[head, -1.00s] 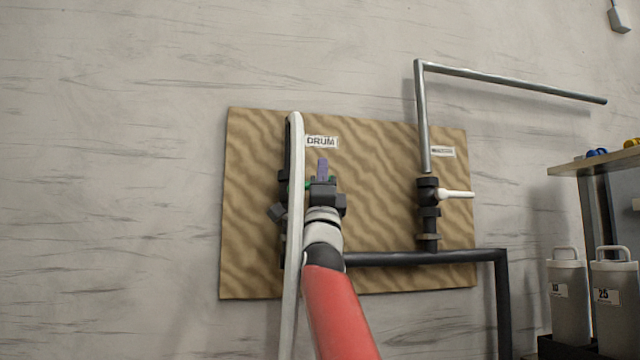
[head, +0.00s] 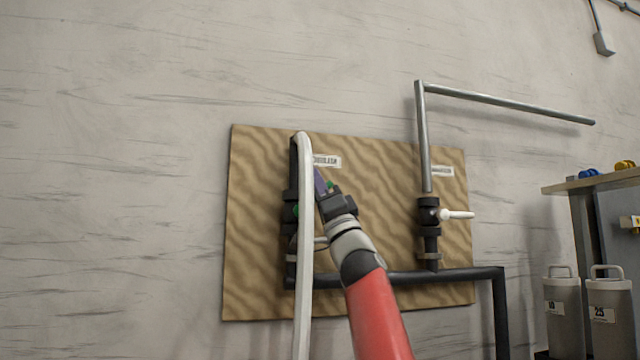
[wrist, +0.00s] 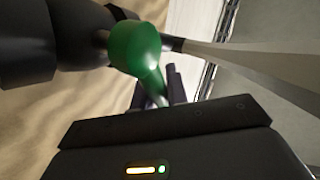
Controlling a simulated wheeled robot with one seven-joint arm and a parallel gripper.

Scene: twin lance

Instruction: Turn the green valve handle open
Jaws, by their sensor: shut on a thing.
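The green valve handle (wrist: 150,70) runs from its round hub beside the dark valve body (wrist: 75,35) down to my fingers in the wrist view. My gripper (wrist: 176,88) is shut on its far end, which is partly hidden by the gripper body. In the head view my gripper (head: 322,183) tilts up and left in front of the board. A white hose hides much of that valve.
The white hose (head: 304,250) hangs down just left of my gripper. A second valve with a white handle (head: 458,215) is to the right on the wood-grain board (head: 255,290). A dark pipe (head: 400,279) runs below. Jugs (head: 612,310) and a shelf (head: 590,182) are far right.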

